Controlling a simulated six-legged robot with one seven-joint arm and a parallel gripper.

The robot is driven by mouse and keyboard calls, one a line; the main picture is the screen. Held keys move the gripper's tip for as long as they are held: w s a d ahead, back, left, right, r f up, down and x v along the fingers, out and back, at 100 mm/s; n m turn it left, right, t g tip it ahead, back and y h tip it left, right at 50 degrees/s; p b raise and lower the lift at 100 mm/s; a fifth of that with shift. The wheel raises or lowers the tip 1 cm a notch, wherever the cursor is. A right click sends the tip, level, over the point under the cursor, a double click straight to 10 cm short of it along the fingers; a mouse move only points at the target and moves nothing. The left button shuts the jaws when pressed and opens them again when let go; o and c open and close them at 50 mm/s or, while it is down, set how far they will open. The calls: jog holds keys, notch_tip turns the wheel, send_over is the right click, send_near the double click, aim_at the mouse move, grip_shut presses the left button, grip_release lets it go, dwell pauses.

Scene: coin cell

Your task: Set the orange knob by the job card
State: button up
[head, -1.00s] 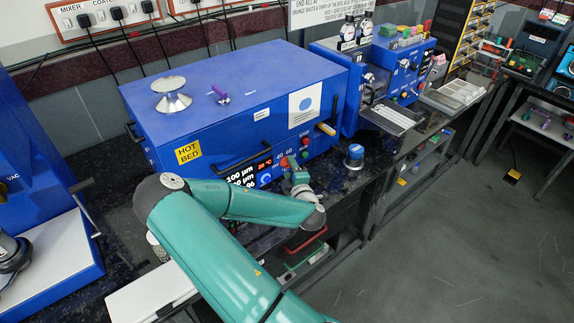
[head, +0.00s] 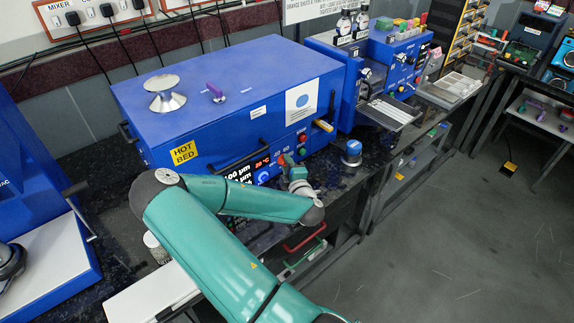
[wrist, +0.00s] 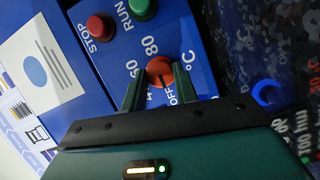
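The orange knob (wrist: 160,70) is on the blue front panel of the hot bed (head: 215,105), among printed marks 60, 80, OFF and °C. A dark line on the knob lies on the OFF side. My gripper (wrist: 161,78) has one finger on each side of the knob, with narrow gaps visible, so it looks open around it. In the head view my gripper (head: 297,178) is at the panel and partly covers the knob. A white card with a blue circle (wrist: 45,62) is on the panel; I cannot read it or tell whether it is the job card.
A red STOP button (wrist: 98,27) and a green RUN button (wrist: 142,8) are close to the knob. A blue-ringed knob (wrist: 268,93) and a display are at the right of the wrist view. A blue-topped jar (head: 352,152) stands on the dark bench.

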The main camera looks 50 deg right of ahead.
jog(key=shift+w, duration=0.1)
jog(key=shift+c, duration=1)
